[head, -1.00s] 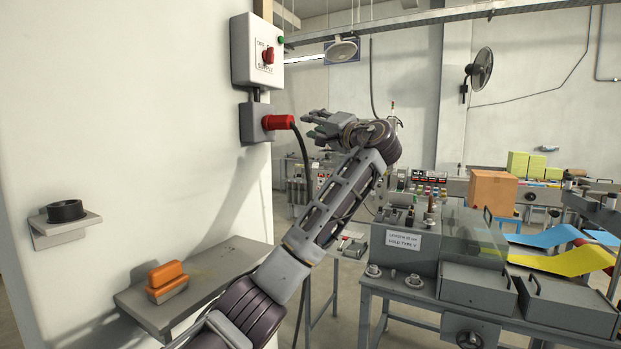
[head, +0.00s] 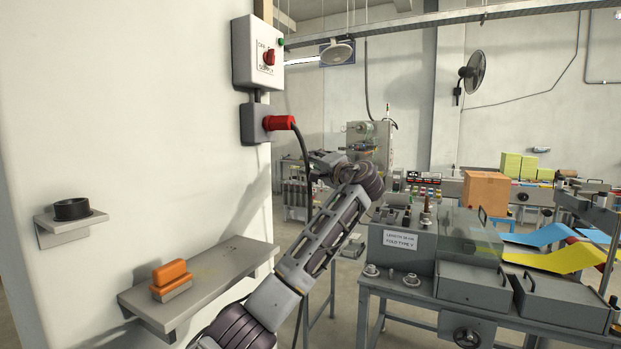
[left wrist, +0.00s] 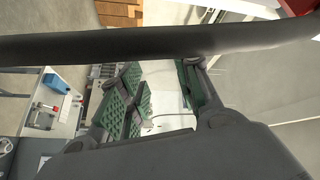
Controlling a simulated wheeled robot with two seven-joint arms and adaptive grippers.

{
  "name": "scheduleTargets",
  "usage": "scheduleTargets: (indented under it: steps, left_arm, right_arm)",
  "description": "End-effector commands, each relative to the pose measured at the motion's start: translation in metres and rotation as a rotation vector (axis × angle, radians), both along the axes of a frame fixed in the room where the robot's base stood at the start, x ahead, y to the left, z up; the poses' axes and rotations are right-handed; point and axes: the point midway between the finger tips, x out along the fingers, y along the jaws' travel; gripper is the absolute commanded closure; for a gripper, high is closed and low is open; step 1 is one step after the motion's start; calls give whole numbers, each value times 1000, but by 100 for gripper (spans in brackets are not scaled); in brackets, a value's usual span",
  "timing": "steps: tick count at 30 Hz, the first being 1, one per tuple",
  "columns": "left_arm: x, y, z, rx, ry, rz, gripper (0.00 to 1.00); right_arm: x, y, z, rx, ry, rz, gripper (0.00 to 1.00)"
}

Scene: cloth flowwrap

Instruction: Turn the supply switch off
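The supply switch is a red knob (head: 269,57) on a light grey box (head: 244,50) high on the white wall panel in the head view. A green lamp (head: 281,42) sits at the box's right edge. The lettering is too small to read surely, and I cannot tell the knob's exact setting. My left gripper (head: 325,166) is below and right of the box, clear of the knob. In the left wrist view its green-padded fingers (left wrist: 160,95) stand apart with nothing seen between them. My right gripper is in neither view.
A red plug (head: 279,122) sits in a grey socket box below the switch, its black cable (head: 303,160) hanging near my gripper. A dark bar-like shape crosses the left wrist view. A shelf (head: 220,275) holds an orange-handled block (head: 170,279). A machine bench (head: 400,285) stands right.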

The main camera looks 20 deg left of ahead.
Motion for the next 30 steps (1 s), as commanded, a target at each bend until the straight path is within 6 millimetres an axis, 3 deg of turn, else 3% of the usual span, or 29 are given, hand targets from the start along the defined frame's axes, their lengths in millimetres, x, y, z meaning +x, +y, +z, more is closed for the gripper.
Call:
scheduleTargets:
  steps: [12, 30]
  left_arm:
    - [16, 1, -38, -8, 46, -30, 67]
    - [18, 1, -42, -10, 50, -33, 67]
  right_arm:
    - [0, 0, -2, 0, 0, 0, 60]
    - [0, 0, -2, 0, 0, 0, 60]
